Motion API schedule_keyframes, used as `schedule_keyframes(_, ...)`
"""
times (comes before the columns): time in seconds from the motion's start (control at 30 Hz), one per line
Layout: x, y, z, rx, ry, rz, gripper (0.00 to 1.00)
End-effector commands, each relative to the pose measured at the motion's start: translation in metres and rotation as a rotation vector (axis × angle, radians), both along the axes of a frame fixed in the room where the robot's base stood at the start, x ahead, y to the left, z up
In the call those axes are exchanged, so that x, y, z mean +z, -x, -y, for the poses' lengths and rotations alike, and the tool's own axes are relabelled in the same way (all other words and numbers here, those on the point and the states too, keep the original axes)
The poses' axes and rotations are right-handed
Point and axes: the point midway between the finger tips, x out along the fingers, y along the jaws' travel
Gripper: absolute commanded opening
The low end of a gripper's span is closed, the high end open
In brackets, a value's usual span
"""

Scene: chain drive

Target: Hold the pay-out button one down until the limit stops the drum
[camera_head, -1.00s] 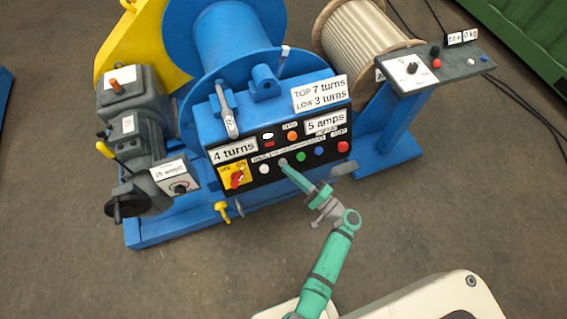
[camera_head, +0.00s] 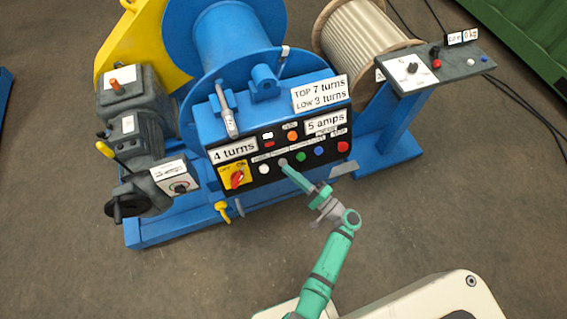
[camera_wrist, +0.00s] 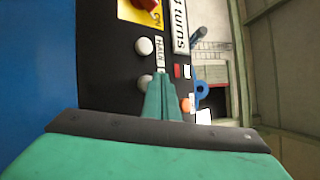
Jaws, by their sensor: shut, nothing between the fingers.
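The winch panel (camera_head: 318,163) carries a row of round buttons. My gripper (camera_head: 286,165) is shut and empty, its tip at a grey button (camera_head: 282,162) between a white button (camera_head: 264,169) and a green button (camera_head: 300,157). In the wrist view my fingers (camera_wrist: 164,90) partly cover the grey button (camera_wrist: 143,83); I cannot tell how far it is pressed. A white button (camera_wrist: 144,46) beside a label reading HAUL is clear of them. The grey button's own label is not readable. The blue drum (camera_head: 228,40) stands behind; the turns sign (camera_head: 234,151) reads 4 turns.
A limit sign (camera_head: 319,93) reads top 7, low 3 turns; another sign (camera_head: 325,121) reads 5 amps. A red rotary switch (camera_head: 237,178), a blue button (camera_head: 319,152) and a red button (camera_head: 343,147) flank the row. A grey motor (camera_head: 133,120) stands left. Floor in front is clear.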

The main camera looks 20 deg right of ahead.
Motion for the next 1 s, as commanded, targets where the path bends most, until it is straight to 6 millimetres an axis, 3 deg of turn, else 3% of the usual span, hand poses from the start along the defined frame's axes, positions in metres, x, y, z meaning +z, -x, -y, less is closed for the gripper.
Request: schedule_keyframes(1.0, -0.0037, -0.0081, 0.0001, 0.000, 0.000, 0.000, 0.00)
